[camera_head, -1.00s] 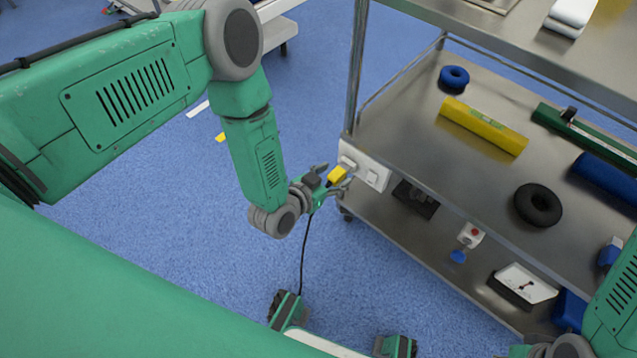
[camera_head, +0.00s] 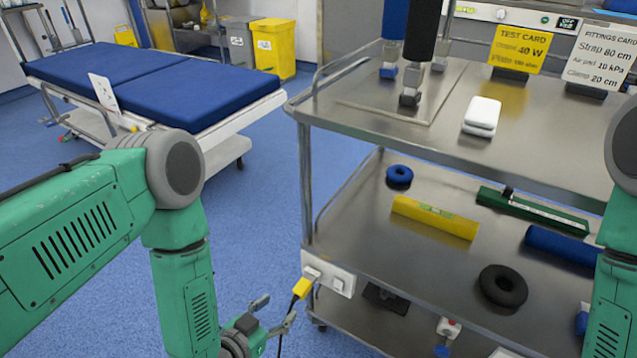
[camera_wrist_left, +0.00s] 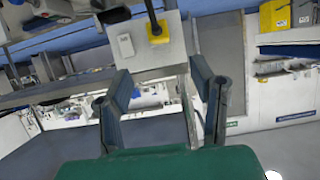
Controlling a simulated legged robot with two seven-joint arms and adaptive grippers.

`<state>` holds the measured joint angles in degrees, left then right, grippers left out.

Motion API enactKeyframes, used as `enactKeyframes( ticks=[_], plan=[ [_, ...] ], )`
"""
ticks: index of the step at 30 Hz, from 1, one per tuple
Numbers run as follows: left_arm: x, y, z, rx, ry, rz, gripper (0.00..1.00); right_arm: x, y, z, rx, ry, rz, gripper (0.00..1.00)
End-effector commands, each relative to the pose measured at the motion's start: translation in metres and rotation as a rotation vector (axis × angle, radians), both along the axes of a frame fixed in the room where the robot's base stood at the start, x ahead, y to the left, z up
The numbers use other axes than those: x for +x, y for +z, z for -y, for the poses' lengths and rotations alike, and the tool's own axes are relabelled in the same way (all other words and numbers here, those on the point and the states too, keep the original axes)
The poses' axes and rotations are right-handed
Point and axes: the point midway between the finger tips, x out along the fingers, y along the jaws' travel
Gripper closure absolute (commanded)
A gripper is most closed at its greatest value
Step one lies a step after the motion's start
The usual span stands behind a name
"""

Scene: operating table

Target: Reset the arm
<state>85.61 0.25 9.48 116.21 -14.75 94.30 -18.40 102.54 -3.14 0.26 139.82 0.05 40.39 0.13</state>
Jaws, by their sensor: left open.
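My left arm comes in from the left, and its gripper (camera_head: 276,310) is open and empty, below and left of the socket box. A yellow plug (camera_head: 303,288) on a black cable sits at the white socket box (camera_head: 330,279) on the cart's corner. The left wrist view shows my open left fingers (camera_wrist_left: 161,78) with nothing between them. Beyond them are the socket box (camera_wrist_left: 139,48) and the yellow plug (camera_wrist_left: 158,33) in it. Part of my right arm shows at the right edge; its gripper is out of view.
A steel cart (camera_head: 345,150) fills the right side. A blue-topped bed (camera_head: 190,90) stands behind. Open floor lies between bed and cart.

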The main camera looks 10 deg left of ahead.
Motion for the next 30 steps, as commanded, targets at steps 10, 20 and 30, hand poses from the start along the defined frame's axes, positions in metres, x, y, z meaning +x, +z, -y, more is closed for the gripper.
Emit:
enactKeyframes(
  ticks=[10,20,30],
  plan=[
    [-0.062,-0.026,-0.034,0.085,0.023,-0.441,0.49,0.000,0.000,0.000,0.000,0.000,-0.001,1.00],
    [-0.201,-0.005,-0.112,0.222,0.257,-1.090,0.49,0.000,0.000,0.000,0.000,0.000,-0.001,1.00],
    [-0.206,0.078,-0.113,0.222,0.265,-1.109,0.49,0.000,0.084,0.000,0.000,0.000,0.000,1.00]
  ],
)
